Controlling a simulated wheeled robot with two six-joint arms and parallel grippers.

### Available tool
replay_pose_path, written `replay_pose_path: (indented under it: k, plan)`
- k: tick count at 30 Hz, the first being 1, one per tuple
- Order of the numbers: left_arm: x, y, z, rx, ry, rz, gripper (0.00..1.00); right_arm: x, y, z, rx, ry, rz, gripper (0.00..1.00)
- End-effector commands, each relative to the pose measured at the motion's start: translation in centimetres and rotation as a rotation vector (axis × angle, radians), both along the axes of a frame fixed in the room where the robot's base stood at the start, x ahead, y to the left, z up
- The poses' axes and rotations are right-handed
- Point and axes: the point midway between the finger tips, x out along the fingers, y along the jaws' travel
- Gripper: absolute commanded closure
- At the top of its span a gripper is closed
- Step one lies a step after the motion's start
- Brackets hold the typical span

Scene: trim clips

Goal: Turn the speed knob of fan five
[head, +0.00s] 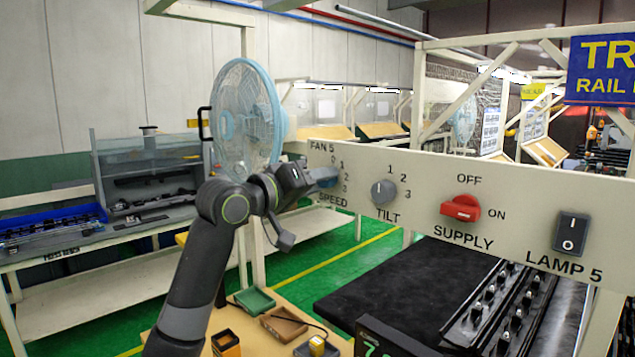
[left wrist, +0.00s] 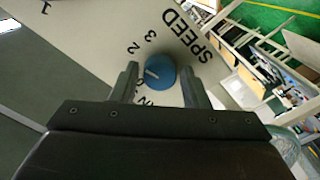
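The blue speed knob (left wrist: 161,72) of fan five is on the beige panel (head: 450,190), above the word SPEED. My left gripper (left wrist: 158,82) is at the panel, with one finger on each side of the knob. Small gaps seem to show between fingers and knob, so it looks open around it. The knob's white mark points left and slightly up in the left wrist view, towards numbers partly hidden by a finger. In the head view the left gripper (head: 318,178) covers most of the knob. My right gripper is not in view.
To the right on the panel are a grey tilt knob (head: 383,192), a red supply switch (head: 461,208) and a black lamp rocker (head: 571,234). A blue fan (head: 246,115) stands behind. Small trays (head: 283,325) lie on the table below.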

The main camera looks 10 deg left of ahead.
Motion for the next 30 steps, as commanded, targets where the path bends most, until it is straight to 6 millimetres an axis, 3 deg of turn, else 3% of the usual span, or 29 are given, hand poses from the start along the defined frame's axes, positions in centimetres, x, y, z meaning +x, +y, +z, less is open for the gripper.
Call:
replay_pose_path:
  k: [3, 14, 30]
  plan:
    - [0.0, 0.0, 0.0, 0.0, 0.0, 0.0, 0.45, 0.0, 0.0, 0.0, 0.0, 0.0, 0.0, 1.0]
    - [-0.4, 0.3, -0.1, 0.001, -0.002, 0.001, 0.45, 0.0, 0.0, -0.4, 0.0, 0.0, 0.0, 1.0]
    - [-8.1, 5.5, -0.4, 0.004, -0.002, 0.004, 0.45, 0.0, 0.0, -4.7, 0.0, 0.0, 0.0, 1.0]
